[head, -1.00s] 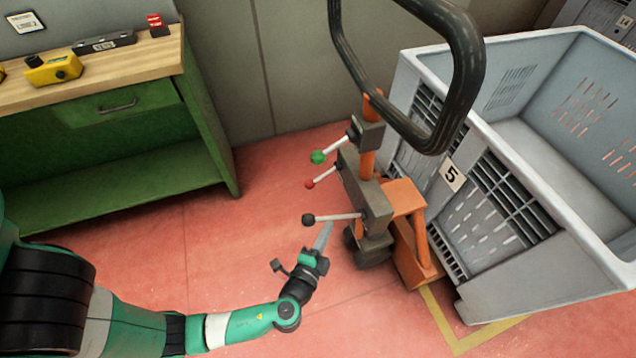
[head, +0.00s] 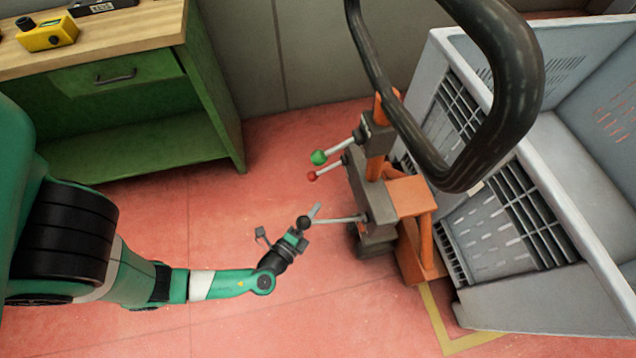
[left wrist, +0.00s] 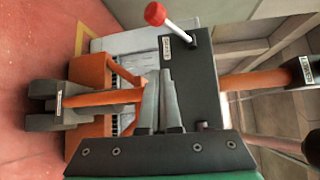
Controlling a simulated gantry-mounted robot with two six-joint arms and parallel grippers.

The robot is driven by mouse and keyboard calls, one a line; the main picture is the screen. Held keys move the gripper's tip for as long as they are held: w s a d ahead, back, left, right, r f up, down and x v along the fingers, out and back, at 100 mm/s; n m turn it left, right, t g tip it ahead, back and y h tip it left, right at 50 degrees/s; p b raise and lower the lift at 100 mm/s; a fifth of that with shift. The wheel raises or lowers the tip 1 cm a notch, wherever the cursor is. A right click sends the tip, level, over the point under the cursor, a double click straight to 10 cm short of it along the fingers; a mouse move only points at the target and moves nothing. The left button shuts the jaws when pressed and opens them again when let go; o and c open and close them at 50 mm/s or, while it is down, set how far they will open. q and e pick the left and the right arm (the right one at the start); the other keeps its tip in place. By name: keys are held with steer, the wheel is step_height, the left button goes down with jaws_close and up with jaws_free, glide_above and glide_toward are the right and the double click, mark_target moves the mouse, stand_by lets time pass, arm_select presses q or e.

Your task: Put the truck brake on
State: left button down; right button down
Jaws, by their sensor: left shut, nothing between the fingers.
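The orange truck (head: 406,190) has a dark lever box and three levers on its left side in the head view. The top lever has a green knob (head: 318,157), the middle a red knob (head: 312,176), and the lowest a black knob (head: 304,223). In the left wrist view the red knob (left wrist: 155,14) tops a white rod on the dark box (left wrist: 193,85). My left gripper (head: 316,210) is shut and empty, its fingertips close beside the black knob; I cannot tell whether they touch. Its closed fingers (left wrist: 160,100) show before the box. My right gripper is out of view.
A large grey crate (head: 590,235) stands right of the truck. A thick black handle loop (head: 515,110) hangs over the truck's top. A green workbench (head: 215,95) stands at the left. Red floor is open between bench and truck.

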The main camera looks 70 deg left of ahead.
mark_target(325, 169)
arm_select(q)
steer(key=w+a+b, duration=0.3)
steer(key=w+a, duration=0.1)
steer(key=a, duration=0.3)
steer(key=shift+a+f, duration=0.25)
steer(key=shift+a, duration=0.1)
